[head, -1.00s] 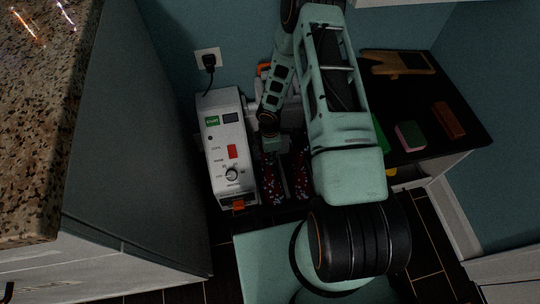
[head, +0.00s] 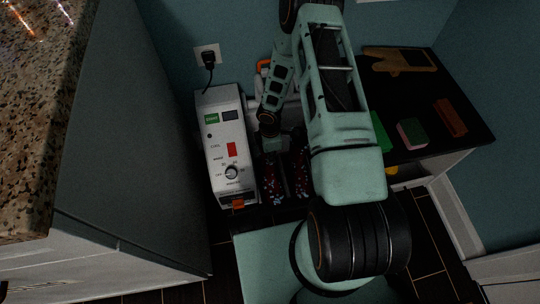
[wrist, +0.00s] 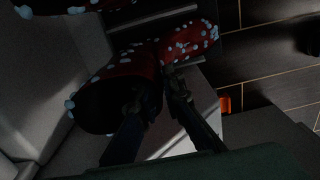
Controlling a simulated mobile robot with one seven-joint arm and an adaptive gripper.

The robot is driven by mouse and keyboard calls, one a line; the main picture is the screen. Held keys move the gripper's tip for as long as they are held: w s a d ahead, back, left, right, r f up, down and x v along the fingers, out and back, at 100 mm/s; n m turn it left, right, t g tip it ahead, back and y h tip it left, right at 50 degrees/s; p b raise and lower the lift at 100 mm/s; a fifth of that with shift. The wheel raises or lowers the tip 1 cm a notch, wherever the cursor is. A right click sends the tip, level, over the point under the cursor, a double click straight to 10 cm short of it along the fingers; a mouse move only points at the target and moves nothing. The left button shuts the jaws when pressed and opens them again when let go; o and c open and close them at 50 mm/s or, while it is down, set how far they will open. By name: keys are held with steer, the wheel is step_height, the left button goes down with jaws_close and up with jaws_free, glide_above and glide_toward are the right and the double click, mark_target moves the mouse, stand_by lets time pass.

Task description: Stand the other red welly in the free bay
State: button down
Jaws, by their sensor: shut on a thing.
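A red welly with pale spots (wrist: 137,62) fills the middle of the wrist view, its dark open top facing the camera. My gripper (wrist: 160,84) is shut on its wall at the rim, with one finger inside the opening and the other outside. A second red spotted welly (wrist: 62,4) shows in part at the top left. In the head view, one welly (head: 270,172) is beside the white control unit and another (head: 300,172) is to its right, both partly hidden by my arm. The bays and the fingertips are hidden there.
A dark-topped bench (head: 440,150) at the right holds a green-and-pink sponge (head: 411,134) and a brown block (head: 449,119). A granite counter (head: 35,130) borders the left.

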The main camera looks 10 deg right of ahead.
stand_by(0.4)
steer(key=shift+f+b, duration=0.35)
steer(key=c, duration=2)
jaws_free()
steer(key=shift+o, duration=0.2)
steer(key=o, duration=0.5)
steer(key=shift+c, duration=0.2)
steer(key=shift+r, duration=0.15)
